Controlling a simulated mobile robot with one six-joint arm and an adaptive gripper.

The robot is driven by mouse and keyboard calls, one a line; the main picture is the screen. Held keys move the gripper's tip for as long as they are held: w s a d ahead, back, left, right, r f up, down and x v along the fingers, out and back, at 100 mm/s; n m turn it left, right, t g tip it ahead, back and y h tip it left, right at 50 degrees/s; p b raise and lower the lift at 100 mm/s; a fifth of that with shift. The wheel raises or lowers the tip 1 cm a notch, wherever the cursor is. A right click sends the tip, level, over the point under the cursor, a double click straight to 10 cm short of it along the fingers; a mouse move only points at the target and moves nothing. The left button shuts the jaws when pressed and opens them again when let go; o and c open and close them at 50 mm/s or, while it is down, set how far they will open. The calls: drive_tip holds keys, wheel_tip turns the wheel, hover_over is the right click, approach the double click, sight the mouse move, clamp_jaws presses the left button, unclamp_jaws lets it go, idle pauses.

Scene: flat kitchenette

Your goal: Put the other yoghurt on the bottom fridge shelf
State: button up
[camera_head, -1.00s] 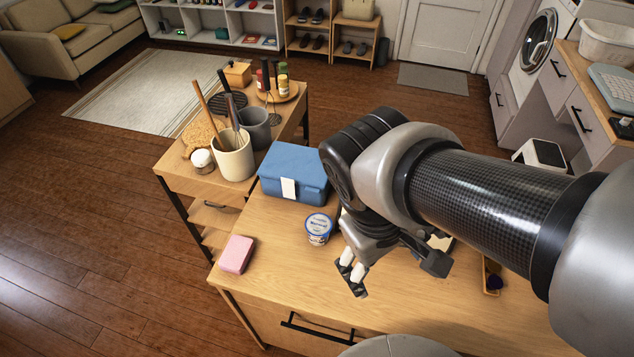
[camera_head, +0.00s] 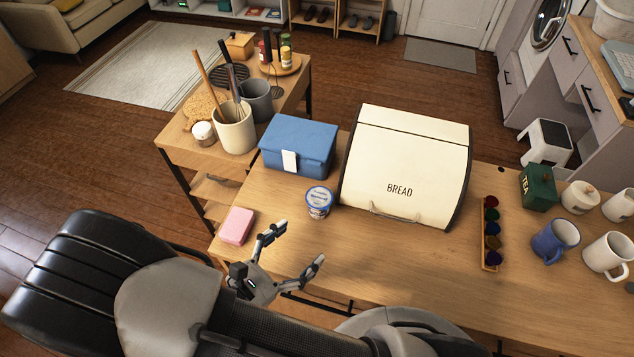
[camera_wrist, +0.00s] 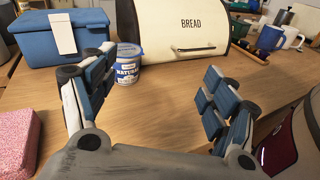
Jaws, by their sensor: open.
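A yoghurt cup (camera_head: 319,203), white and blue with a blue lid, stands upright on the wooden counter in front of the blue box and the bread box. It also shows in the wrist view (camera_wrist: 127,70), beyond the left finger and partly hidden by it. My gripper (camera_head: 298,243) is open and empty near the front edge of the counter, on the near side of the cup and apart from it. In the wrist view the two fingers (camera_wrist: 158,88) are spread wide. The fridge and its bottom shelf are not recognisable in these views.
A cream bread box (camera_head: 405,165) stands right of the cup and a blue lidded box (camera_head: 298,146) behind it. A pink sponge (camera_head: 237,226) lies left of my gripper. A pod rack (camera_head: 490,235), mugs (camera_head: 555,240) and a green tea tin (camera_head: 538,186) are further right.

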sight(313, 207)
drive_tip(key=a+f+n+t+y, duration=0.1)
drive_tip(key=n+t, duration=0.1)
drive_tip(key=s+a+f+n+t+y, duration=0.1)
drive_tip(key=a+f+n, duration=0.1)
drive_tip(key=shift+a+f+t, duration=0.1)
drive_tip(key=shift+f+t, duration=0.2)
drive_tip(key=shift+t, duration=0.1)
drive_tip(key=shift+w+f+y, duration=0.15)
drive_tip(key=shift+y, duration=0.15)
drive_tip(key=b+x, duration=0.1)
drive_tip(key=x, duration=1)
drive_tip(key=shift+b, duration=0.4)
drive_tip(key=shift+b+x, duration=0.65)
drive_tip(key=shift+x, duration=2.45)
drive_tip(key=shift+w+a, duration=0.1)
drive_tip(key=shift+a, duration=0.05)
drive_tip(key=c, duration=1.4)
drive_tip(key=shift+r, duration=0.2)
drive_tip(key=shift+c, duration=0.2)
